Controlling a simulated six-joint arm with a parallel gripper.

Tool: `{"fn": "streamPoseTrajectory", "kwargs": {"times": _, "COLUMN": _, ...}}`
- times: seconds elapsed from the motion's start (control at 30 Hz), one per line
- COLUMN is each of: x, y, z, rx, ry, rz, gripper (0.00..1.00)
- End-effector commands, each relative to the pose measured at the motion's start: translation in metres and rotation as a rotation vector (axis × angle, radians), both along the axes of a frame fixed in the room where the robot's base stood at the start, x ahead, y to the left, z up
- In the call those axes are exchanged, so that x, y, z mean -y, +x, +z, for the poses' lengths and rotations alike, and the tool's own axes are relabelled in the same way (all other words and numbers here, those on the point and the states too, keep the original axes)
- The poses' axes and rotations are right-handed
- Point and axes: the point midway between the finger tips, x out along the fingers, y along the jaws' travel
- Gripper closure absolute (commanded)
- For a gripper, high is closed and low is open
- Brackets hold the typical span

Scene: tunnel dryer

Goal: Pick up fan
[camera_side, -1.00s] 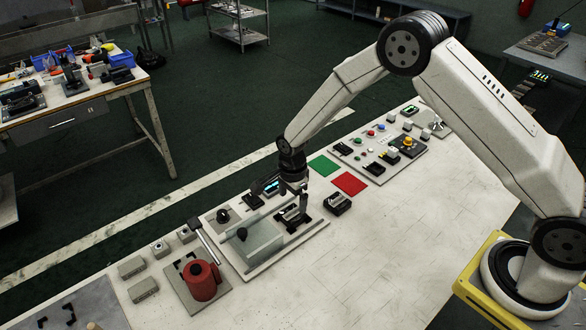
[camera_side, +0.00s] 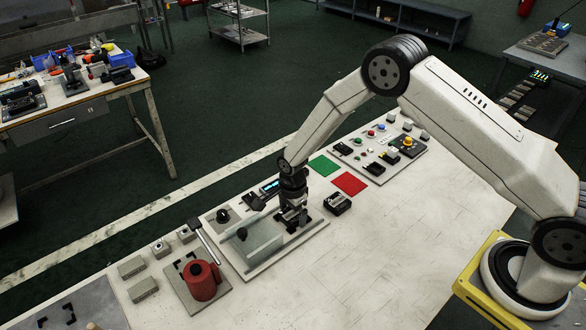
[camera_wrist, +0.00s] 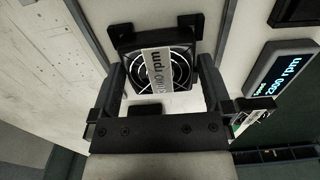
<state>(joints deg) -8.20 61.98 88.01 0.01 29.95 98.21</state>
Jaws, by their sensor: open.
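The fan (camera_wrist: 160,68) is a black square frame with a round wire guard and a pale label ending in "rpm". In the wrist view it sits in a black holder on the light plate, between and just beyond the fingertips of my gripper (camera_wrist: 163,85). The two fingers are spread on either side of it, and I cannot tell whether they touch it. In the side view my gripper (camera_side: 293,216) is low over the plate, and the fan is mostly hidden behind it.
A display (camera_wrist: 278,80) reading "2000 rpm" stands beside the fan. A clear panel (camera_side: 255,240) stands left of my gripper, and a black block (camera_side: 337,204) lies to its right. A red mug-like part (camera_side: 202,281) is further left. The front table surface (camera_side: 390,250) is clear.

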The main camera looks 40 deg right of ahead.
Motion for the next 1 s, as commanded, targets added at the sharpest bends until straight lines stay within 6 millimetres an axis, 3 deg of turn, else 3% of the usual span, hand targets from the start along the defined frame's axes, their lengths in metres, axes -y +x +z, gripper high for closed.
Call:
{"fn": "streamPoseTrajectory", "kwargs": {"times": 0.33, "x": 0.0000, "y": 0.0000, "z": 0.0003, "rx": 0.000, "ry": 0.000, "rz": 0.000, "gripper": 0.00}}
{"fn": "streamPoseTrajectory", "kwargs": {"times": 0.37, "x": 0.0000, "y": 0.0000, "z": 0.0003, "rx": 0.000, "ry": 0.000, "rz": 0.000, "gripper": 0.06}}
{"fn": "streamPoseTrajectory", "kwargs": {"times": 0.6, "x": 0.0000, "y": 0.0001, "z": 0.0004, "rx": 0.000, "ry": 0.000, "rz": 0.000, "gripper": 0.82}}
{"fn": "streamPoseTrajectory", "kwargs": {"times": 1.0, "x": 0.0000, "y": 0.0003, "z": 0.0050, "rx": 0.001, "ry": 0.000, "rz": 0.000, "gripper": 0.82}}
